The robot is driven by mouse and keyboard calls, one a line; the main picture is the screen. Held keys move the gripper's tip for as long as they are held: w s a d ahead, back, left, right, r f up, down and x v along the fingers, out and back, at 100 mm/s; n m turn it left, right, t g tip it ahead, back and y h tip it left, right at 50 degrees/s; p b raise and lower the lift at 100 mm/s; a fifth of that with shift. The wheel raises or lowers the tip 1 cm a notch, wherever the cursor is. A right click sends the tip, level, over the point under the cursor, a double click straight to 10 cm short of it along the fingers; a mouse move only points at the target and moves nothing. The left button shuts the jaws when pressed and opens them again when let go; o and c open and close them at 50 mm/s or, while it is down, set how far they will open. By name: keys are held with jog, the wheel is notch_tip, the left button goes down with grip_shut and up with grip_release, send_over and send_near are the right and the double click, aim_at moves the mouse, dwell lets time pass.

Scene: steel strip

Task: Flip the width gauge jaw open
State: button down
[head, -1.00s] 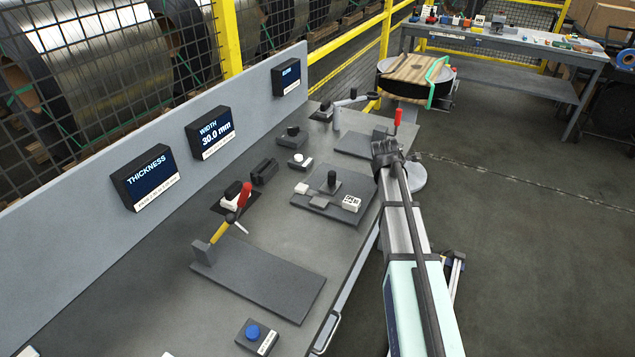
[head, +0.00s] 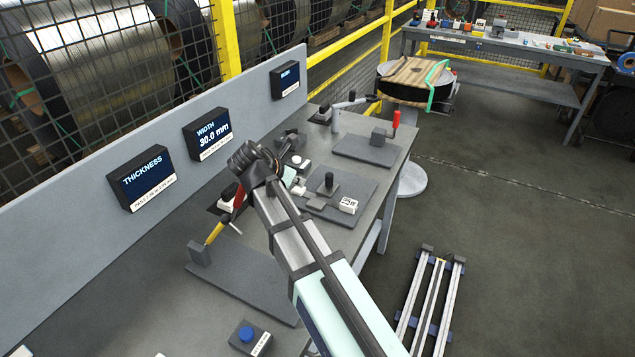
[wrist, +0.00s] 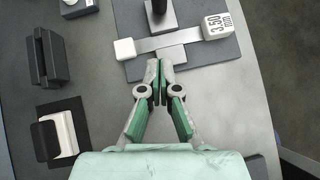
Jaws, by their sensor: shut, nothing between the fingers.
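I cannot tell for certain which part is the width gauge jaw. In the wrist view, a dark plate (wrist: 215,65) carries a black post (wrist: 157,15) and a flat grey bar (wrist: 180,39). The bar runs between a small white block (wrist: 124,48) and a white block marked 3.50 mm (wrist: 215,26). My gripper (wrist: 160,72) is shut and empty, its fingertips close below the bar; contact cannot be told. The plate also shows in the head view (head: 352,219), beside my gripper (head: 290,178). The wall display (head: 208,134) reads WIDTH 30.0 mm.
A black bracket (wrist: 47,57) and a black-and-white block (wrist: 56,135) stand left of my gripper. A red-and-yellow lever (head: 215,232) rises at the bench's left. A blue button (head: 247,335) lies near the front. Another plate (head: 367,151) with a red-handled part stands farther back.

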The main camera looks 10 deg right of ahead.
dwell(0.3)
jog(key=p, duration=0.2)
send_near(326, 184)
notch_tip(326, 184, down, 4)
jog(key=shift+d+r, duration=0.1)
jog(key=shift+w+d+p, duration=0.7)
jog(key=shift+w+d, duration=0.4)
jog(key=shift+d, duration=0.1)
jog(key=shift+w+d, duration=0.25)
jog(key=shift+d, duration=0.1)
jog(key=w+d+p, duration=0.1)
jog(key=w, duration=0.1)
jog(key=w+d+p, duration=0.1)
jog(key=w+d, duration=0.1)
jog(key=shift+w+d, duration=0.2)
jog(key=shift+w, duration=0.05)
jog(key=shift+a, duration=0.15)
